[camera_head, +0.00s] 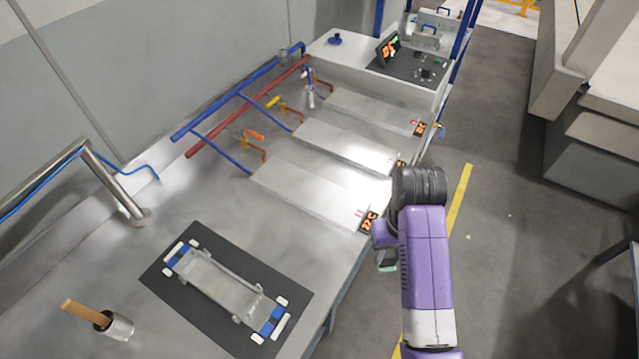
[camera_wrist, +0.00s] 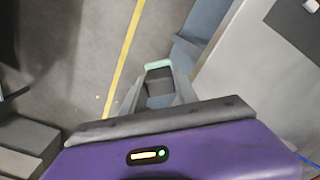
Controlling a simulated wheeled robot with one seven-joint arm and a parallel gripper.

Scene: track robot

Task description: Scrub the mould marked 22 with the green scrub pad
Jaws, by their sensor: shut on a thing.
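My gripper (camera_head: 385,262) is shut on the green scrub pad (camera_head: 387,268) and holds it beyond the right edge of the bench. In the wrist view the fingers (camera_wrist: 157,82) point away with the pale green pad (camera_wrist: 158,64) across their tips. Three flat metal moulds lie on the bench: a near one (camera_head: 305,190), a middle one (camera_head: 340,147) and a far one (camera_head: 368,112). Each has a dark tag with orange digits at its right end; the near tag (camera_head: 368,221) is largest. I cannot read for sure which is 22. The pad is apart from all the moulds.
A metal fixture (camera_head: 225,285) with blue and white ends lies on a black mat (camera_head: 165,285) at the near bench. A metal cup (camera_head: 118,327) holds a wooden handle. Red and blue pipes (camera_head: 240,105) run behind the moulds. The floor right of the bench has a yellow line (camera_head: 460,195).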

